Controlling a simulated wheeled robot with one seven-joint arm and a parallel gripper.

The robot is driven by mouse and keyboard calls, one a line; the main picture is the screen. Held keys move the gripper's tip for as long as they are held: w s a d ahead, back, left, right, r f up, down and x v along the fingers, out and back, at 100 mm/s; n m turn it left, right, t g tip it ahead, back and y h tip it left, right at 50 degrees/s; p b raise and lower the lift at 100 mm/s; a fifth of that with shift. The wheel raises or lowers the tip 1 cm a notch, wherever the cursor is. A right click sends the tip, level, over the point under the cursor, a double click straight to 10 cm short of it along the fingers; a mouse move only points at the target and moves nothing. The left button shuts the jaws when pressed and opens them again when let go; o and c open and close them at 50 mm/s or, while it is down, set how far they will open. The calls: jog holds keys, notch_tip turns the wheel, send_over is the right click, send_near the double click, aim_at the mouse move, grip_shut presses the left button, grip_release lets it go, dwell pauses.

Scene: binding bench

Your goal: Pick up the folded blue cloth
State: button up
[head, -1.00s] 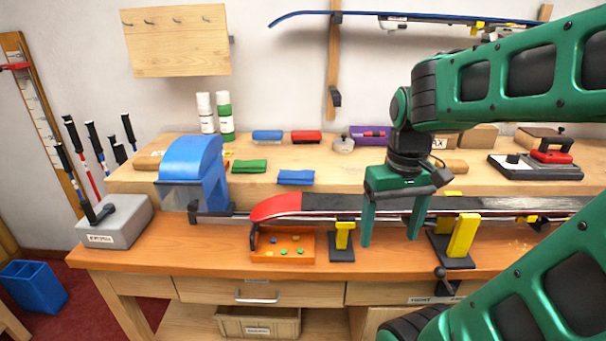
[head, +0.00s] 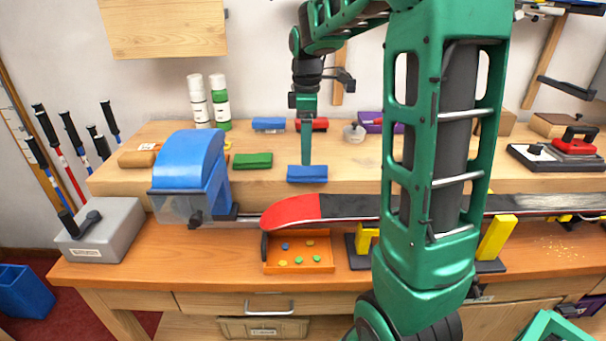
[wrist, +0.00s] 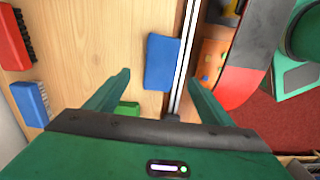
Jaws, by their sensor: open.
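The folded blue cloth (head: 307,174) lies flat near the front edge of the raised wooden shelf, behind the ski. In the wrist view the cloth (wrist: 162,62) shows ahead of and between my spread fingers. My gripper (head: 306,160) points down over the shelf at the cloth; its fingers line up one behind the other in the head view. In the wrist view my gripper (wrist: 158,80) is open with nothing between its fingers. I cannot tell how high the fingertips are above the cloth.
A green folded cloth (head: 253,160) lies left of the blue one. A blue brush (head: 269,124) and a red brush (head: 315,124) lie behind. The red-tipped ski (head: 292,211) and an orange tray (head: 322,262) are in front. A blue machine (head: 190,170) stands left.

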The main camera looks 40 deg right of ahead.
aim_at(307, 170)
jog(key=shift+s+d+f, duration=0.1)
jog(key=shift+d+f, duration=0.15)
jog(key=shift+f, duration=0.75)
notch_tip(307, 170, down, 5)
jog(key=shift+a, duration=0.1)
jog(key=c, duration=1.2)
